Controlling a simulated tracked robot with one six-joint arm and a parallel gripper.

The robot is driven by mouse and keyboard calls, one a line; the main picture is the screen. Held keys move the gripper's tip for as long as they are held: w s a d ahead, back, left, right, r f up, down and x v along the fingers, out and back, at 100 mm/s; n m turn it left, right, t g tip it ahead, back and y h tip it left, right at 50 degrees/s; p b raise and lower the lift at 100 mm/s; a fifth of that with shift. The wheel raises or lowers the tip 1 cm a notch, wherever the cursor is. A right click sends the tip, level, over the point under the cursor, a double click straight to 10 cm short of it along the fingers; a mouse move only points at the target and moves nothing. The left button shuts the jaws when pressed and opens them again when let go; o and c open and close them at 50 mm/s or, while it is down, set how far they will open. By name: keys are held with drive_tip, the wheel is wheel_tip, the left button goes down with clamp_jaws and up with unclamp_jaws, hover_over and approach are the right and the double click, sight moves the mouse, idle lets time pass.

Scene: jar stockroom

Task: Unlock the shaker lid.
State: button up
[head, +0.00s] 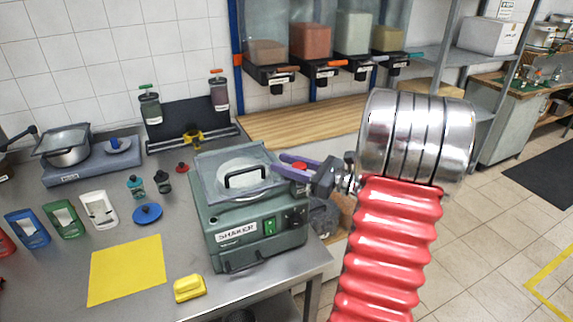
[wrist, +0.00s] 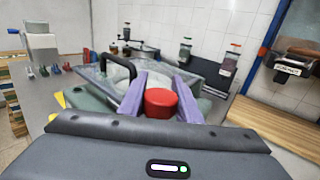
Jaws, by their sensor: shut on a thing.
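The green shaker (head: 262,240) stands near the table's right front corner, its name label on the front. Its clear lid (head: 215,172) with a black handle (head: 246,176) lies over the top; the lid also shows in the wrist view (wrist: 101,78). A red knob (wrist: 161,103) is at the lid's right side. My gripper (head: 284,164) reaches in from the right, its two purple fingers on either side of the knob. In the wrist view the fingers are shut on it. In the head view the fingers partly hide the knob.
A yellow mat (head: 127,270) and a yellow block (head: 189,288) lie left of the shaker. A black rack with shakers (head: 190,120) is behind. Hoppers (head: 310,45) hang above the wooden shelf.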

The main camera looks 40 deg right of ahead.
drive_tip(key=shift+y, duration=0.3)
drive_tip(key=shift+s+a+n+g+y, duration=0.2)
drive_tip(key=shift+n+g+y, duration=0.45)
drive_tip(key=shift+n+y, duration=0.25)
drive_tip(key=shift+s+a+n+g+y, duration=0.1)
drive_tip(key=shift+a+n+g+y, duration=0.1)
drive_tip(key=shift+n+g+y, duration=0.7)
drive_tip(key=shift+s+a+n+g+y, duration=0.2)
drive_tip(key=shift+n+g+y, duration=0.35)
drive_tip(key=shift+y, duration=0.55)
drive_tip(key=o, duration=1.1)
drive_tip(key=v, duration=1.3)
drive_tip(key=shift+s+d, duration=0.15)
drive_tip(key=shift+s, duration=0.2)
